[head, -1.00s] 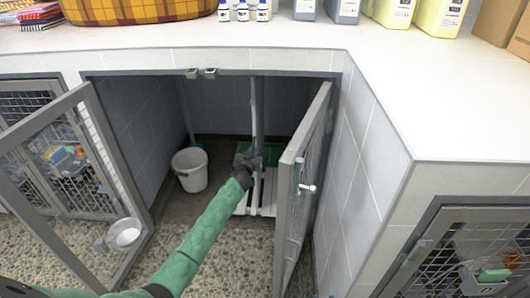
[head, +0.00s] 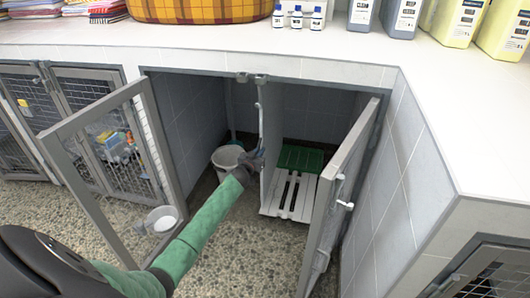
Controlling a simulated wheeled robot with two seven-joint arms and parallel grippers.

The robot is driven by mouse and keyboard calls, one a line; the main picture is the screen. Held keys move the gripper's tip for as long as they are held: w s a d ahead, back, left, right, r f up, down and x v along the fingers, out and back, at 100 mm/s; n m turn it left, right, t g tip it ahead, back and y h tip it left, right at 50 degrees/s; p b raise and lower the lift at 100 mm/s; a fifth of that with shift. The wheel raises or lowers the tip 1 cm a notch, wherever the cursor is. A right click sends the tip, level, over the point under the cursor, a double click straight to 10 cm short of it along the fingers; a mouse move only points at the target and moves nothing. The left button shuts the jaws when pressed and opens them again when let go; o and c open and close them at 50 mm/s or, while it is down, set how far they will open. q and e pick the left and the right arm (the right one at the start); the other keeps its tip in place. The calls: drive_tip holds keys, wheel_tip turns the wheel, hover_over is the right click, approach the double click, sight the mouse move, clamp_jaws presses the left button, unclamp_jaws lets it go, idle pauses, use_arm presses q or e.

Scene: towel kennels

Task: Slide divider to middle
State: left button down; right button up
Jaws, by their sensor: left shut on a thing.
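The divider (head: 272,135) is an upright grey-blue panel standing front to back inside the open kennel, near the middle of its width. A pale vertical bar (head: 261,105) runs along its front edge. My left gripper (head: 256,160) is at this front edge, shut on the divider at about mid-height. My right gripper is not in view.
A white bucket (head: 227,157) stands left of the divider, close to my gripper. A white slatted board (head: 290,194) and a green mat (head: 301,158) lie right of it. Two mesh doors stand open, left (head: 160,150) and right (head: 338,190). A metal bowl (head: 161,219) hangs on the left door.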

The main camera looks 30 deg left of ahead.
use_arm(q)
drive_tip(key=shift+a, duration=0.25)
drive_tip(key=c, duration=1.6)
unclamp_jaws()
drive_tip(key=shift+s+a, duration=0.1)
drive_tip(key=shift+a, duration=0.05)
drive_tip(key=shift+s, duration=0.1)
drive_tip(key=shift+s+d+p, duration=0.15)
drive_tip(key=shift+s+d, duration=0.05)
drive_tip(key=shift+s, duration=1.7)
drive_tip(key=shift+s+d+p, duration=0.15)
drive_tip(key=shift+s+d, duration=0.05)
drive_tip(key=shift+s, duration=1.7)
